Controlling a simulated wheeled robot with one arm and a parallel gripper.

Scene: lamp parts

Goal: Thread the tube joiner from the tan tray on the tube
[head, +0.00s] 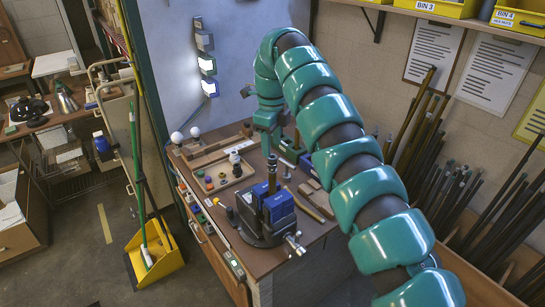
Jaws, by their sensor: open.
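The tan tray (243,178) lies on the bench left of the vise. Several small coloured parts and a white stepped part (235,160) sit in or at it; which one is the tube joiner is too small to tell. A short brass-coloured tube (272,174) stands upright at the blue vise (279,206), which seems to clamp it. My gripper (268,150) is open and points down over the back of the bench, behind the tube and to the right of the tray. Its fingertips are small in view, and I see nothing held between them.
Wooden blocks (205,158) lie along the bench's back left. More small parts lie right of the vise, partly hidden by my arm. Long rods (440,170) lean at the right wall.

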